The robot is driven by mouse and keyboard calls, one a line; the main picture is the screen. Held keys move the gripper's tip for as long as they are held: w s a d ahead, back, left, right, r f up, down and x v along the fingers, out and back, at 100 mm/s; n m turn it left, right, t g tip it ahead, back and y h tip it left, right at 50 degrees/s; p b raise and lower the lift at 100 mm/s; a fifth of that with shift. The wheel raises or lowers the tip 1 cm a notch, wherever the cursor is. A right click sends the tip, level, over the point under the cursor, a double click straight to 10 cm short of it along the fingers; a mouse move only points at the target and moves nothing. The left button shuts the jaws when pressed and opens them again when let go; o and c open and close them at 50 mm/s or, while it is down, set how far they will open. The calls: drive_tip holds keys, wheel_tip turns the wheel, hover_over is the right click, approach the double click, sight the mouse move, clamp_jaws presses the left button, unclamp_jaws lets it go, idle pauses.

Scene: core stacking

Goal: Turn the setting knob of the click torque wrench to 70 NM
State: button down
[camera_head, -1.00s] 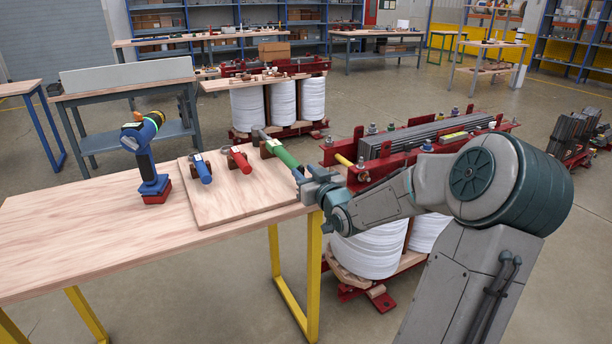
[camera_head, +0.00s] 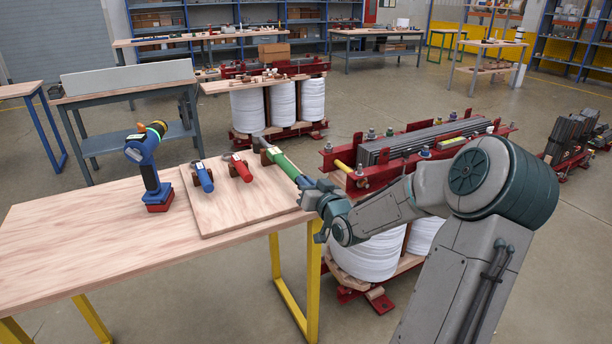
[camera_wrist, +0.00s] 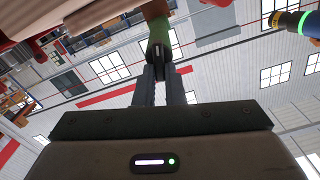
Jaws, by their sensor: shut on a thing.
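Three wrenches with blue (camera_head: 203,178), red (camera_head: 240,168) and green handles rest side by side on a wooden board (camera_head: 235,214) on the table. My gripper (camera_head: 308,187) is at the near end of the green-handled wrench (camera_head: 287,166), past the board's right edge. In the wrist view the green handle (camera_wrist: 158,38) runs straight away from my gripper (camera_wrist: 161,78). My fingers are shut on its end, where the setting knob would be. The knob is mostly hidden between them, and no scale or setting can be read.
A blue cordless drill (camera_head: 148,165) with a red base stands left of the board; it also shows in the wrist view (camera_wrist: 290,22). The table's left part (camera_head: 80,240) is clear. A red-framed transformer (camera_head: 420,150) stands close behind my arm.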

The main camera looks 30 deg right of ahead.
drive_tip(key=shift+d+m+p, duration=0.2)
drive_tip(key=shift+m+p, duration=1.75)
drive_tip(key=shift+m, duration=0.25)
drive_tip(key=shift+f, duration=0.15)
drive_tip(key=c, duration=1.5)
unclamp_jaws()
drive_tip(key=s+p, duration=0.1)
drive_tip(key=s, duration=1.3)
drive_tip(key=shift+d+p, duration=0.25)
drive_tip(key=shift+p, duration=0.15)
drive_tip(key=shift+w, duration=0.1)
